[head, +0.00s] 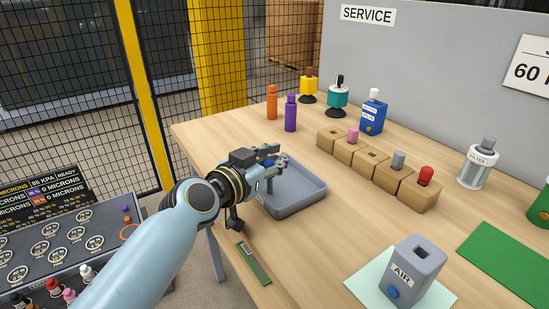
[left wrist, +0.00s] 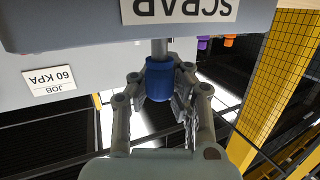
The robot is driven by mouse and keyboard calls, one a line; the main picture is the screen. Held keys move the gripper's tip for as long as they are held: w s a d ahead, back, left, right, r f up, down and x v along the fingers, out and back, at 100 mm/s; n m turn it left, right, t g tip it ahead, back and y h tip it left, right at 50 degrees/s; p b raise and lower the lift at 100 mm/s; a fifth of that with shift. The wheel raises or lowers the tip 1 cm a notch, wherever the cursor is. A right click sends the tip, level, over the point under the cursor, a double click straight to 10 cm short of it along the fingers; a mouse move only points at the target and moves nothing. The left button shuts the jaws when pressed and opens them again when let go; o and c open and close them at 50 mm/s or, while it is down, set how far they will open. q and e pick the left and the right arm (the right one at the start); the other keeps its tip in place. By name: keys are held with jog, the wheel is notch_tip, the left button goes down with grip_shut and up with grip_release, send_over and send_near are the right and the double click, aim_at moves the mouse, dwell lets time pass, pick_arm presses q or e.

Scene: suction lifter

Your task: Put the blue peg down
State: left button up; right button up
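The blue peg (left wrist: 159,80) is between the fingers of my left gripper (left wrist: 160,88) in the left wrist view, with both fingers against its sides. Its grey shaft (left wrist: 160,48) runs from the blue head toward the grey tray, whose wall with the SCRAP label (left wrist: 180,10) shows upside down. I cannot tell whether the shaft touches the tray. In the head view, my left gripper (head: 272,158) is over the far left part of the grey tray (head: 300,204) and hides the peg's head. My right gripper is not in view.
Wooden blocks (head: 351,151) stand in a row right of the tray, some holding pegs. A grey AIR block (head: 413,268) stands on a pale mat at the front. Orange (head: 272,104) and purple (head: 291,114) bottles stand behind the tray. A green strip (head: 254,264) lies near the table edge.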

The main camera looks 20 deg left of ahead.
pick_arm(q)
jog(key=shift+o, duration=1.6)
jog(key=shift+s, duration=0.1)
jog(key=shift+r, duration=0.15)
jog(key=shift+r+p, duration=0.15)
jog(key=shift+p, duration=0.15)
jog(key=v, duration=1.2)
jog(key=shift+b, duration=0.4)
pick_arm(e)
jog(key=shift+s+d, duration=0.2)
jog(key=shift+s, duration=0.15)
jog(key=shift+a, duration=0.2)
